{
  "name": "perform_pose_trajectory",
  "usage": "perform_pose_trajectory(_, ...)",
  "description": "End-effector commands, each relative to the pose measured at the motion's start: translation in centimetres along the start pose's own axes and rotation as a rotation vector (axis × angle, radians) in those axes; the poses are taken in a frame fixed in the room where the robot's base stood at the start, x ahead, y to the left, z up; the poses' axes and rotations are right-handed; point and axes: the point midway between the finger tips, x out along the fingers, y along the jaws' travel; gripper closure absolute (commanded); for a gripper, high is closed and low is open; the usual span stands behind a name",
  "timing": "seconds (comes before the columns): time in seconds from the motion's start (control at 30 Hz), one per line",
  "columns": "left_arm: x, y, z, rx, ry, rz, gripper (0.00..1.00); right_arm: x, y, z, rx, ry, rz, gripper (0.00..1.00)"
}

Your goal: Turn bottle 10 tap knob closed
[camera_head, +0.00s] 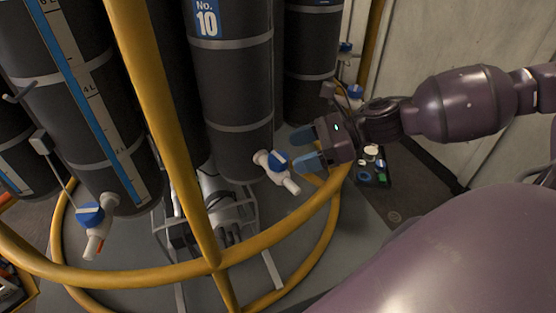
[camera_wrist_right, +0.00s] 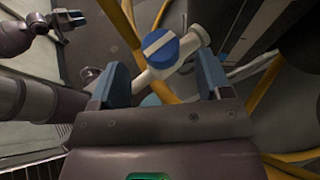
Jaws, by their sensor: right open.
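Bottle 10 (camera_head: 238,110) is a dark upright cylinder with grey bands and a blue "No. 10" label. Its tap, a white valve body with a blue knob (camera_head: 278,160), sits at its lower right. In the right wrist view the blue knob (camera_wrist_right: 160,48) with a white bar lies just beyond the fingertips, between them in the picture. My right gripper (camera_head: 306,149) is open, with blue fingers, to the right of the knob. It also shows in the right wrist view (camera_wrist_right: 158,80). No contact with the knob is visible.
A yellow tubular frame (camera_head: 170,110) curves around the bottles, with a rail passing below the tap. Another bottle with a blue-knobbed tap (camera_head: 90,214) stands left. A small dark tray of items (camera_head: 372,178) lies behind my right gripper. A pale wall (camera_head: 450,40) stands at right.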

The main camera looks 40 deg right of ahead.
Motion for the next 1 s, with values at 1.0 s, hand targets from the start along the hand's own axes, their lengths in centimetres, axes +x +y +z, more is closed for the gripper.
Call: perform_pose_trajectory(1.0, 1.0, 0.3, 3.2, 0.000, -0.031, 0.002, 0.57, 5.0, 0.0, 0.0, 0.001, 0.000, 0.000, 0.29)
